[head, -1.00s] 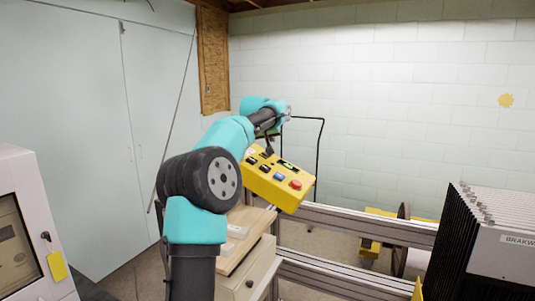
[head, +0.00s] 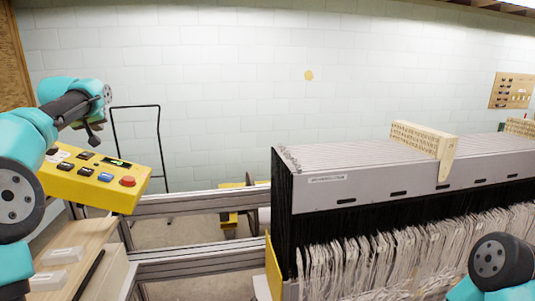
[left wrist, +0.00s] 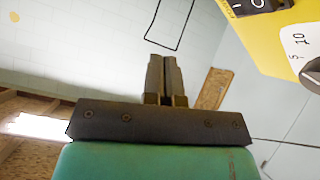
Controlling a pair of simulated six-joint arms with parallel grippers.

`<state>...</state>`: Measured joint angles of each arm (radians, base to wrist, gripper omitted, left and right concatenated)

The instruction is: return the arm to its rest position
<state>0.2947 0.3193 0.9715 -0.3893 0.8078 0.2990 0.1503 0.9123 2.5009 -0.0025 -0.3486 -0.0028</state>
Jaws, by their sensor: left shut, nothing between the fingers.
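My left arm comes in from the left in the head view, teal with black joints. It is raised and bent, with its wrist above a yellow control box (head: 92,180). My left gripper (head: 97,138) is small and dark there, seen partly from behind, apart from the box. In the left wrist view its two fingers (left wrist: 166,68) are pressed together with nothing between them. The box's yellow edge also shows at the upper right of that view (left wrist: 266,36). Part of my right arm shows at the lower right of the head view; its gripper is out of frame.
A large grey warp unit (head: 370,168) with hanging threads (head: 400,255) fills the right side. A cream comb-like block (head: 422,138) sits on its top. Metal rails (head: 195,203) run between box and unit. A black tube frame (head: 158,140) stands behind.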

